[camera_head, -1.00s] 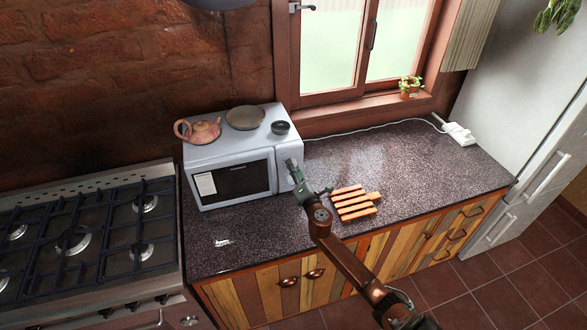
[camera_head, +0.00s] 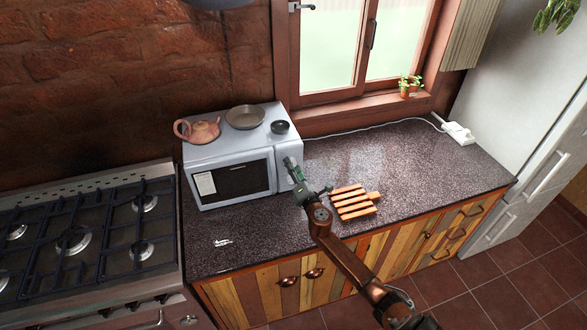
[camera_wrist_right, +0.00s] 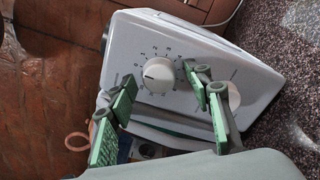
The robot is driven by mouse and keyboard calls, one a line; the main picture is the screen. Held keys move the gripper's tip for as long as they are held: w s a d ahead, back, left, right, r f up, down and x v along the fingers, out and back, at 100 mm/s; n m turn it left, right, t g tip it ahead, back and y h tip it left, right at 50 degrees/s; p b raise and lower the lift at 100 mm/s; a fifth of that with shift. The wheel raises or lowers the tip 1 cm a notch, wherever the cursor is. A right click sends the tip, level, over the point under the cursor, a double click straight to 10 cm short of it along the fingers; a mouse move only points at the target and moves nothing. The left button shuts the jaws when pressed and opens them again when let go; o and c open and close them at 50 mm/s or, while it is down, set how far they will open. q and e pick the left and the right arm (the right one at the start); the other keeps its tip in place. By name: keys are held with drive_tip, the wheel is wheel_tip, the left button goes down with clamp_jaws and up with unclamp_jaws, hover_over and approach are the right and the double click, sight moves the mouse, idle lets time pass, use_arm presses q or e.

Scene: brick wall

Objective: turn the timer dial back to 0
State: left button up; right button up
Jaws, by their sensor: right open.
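The microwave (camera_head: 230,178) stands on the counter, its control panel at its right side. In the right wrist view the white timer dial (camera_wrist_right: 159,74) sits on the panel (camera_wrist_right: 128,50), ringed by printed numbers; I cannot clearly read its setting. My right gripper (camera_head: 291,165) is at the panel in the head view and hides the dial there. In the right wrist view the right gripper (camera_wrist_right: 160,94) is open, with green-padded fingers on both sides of the dial. I cannot tell whether they touch it. A second pale knob (camera_wrist_right: 233,96) is partly hidden behind a finger. My left gripper is not in view.
A teapot (camera_head: 200,130), a shallow bowl (camera_head: 245,117) and a small dark bowl (camera_head: 280,127) stand on the microwave. A slatted wooden board (camera_head: 352,202) lies right of my gripper. A gas stove (camera_head: 80,240) is left.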

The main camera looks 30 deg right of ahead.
drive_tip(key=shift+s, duration=0.15)
drive_tip(key=s+a, duration=0.2)
drive_tip(key=s, duration=0.9)
drive_tip(key=shift+s+a+f, duration=0.15)
drive_tip(key=shift+s+a, duration=0.05)
drive_tip(key=shift+s, duration=0.05)
